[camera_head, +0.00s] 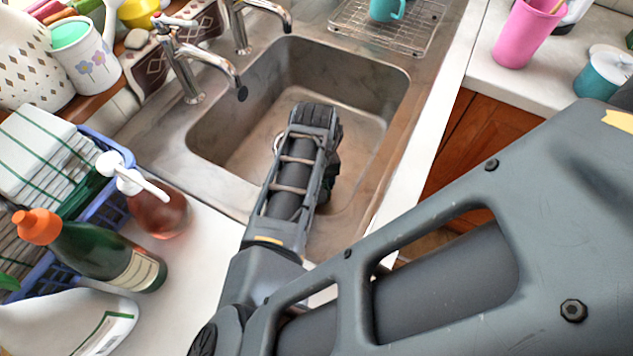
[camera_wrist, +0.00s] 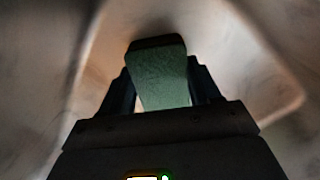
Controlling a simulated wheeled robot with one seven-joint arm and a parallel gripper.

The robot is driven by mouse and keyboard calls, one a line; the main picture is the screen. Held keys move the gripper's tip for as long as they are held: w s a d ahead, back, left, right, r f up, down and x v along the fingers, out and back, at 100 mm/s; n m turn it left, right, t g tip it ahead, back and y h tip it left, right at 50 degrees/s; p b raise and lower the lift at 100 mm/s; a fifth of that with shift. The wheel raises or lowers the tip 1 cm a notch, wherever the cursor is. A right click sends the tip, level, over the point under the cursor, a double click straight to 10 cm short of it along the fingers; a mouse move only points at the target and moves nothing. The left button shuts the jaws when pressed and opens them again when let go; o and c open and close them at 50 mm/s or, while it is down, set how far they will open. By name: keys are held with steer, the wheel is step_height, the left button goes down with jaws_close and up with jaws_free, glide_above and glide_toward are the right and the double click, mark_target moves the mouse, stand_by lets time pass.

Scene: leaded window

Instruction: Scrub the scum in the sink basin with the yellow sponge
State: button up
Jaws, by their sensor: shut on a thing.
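The steel sink basin (camera_head: 355,75) is in the middle of the head view, and my arm reaches down into it. Its floor has dull brownish patches, but I cannot clearly tell scum from shading. In the wrist view, my gripper (camera_wrist: 163,92) is shut on the sponge (camera_wrist: 164,72), with a finger on each side. The sponge shows a green face and a dark end; no yellow shows in this dim view. Pale basin walls surround it. I cannot tell whether the sponge touches the basin. My arm hides the gripper and sponge in the head view.
Two metal taps (camera_head: 192,62) overhang the basin's far left side. A soap dispenser (camera_head: 158,212), green bottle (camera_head: 100,255) and blue rack (camera_head: 88,212) crowd the left counter. A wire rack (camera_head: 378,38) with a teal mug (camera_head: 386,9) stands behind. A pink cup (camera_head: 524,35) is right.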

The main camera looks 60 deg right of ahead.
steer(key=shift+w+a+f, duration=0.1)
steer(key=shift+w+a, duration=0.05)
steer(key=shift+w, duration=0.1)
steer(key=shift+s+r, duration=0.1)
steer(key=shift+r, duration=4.2)
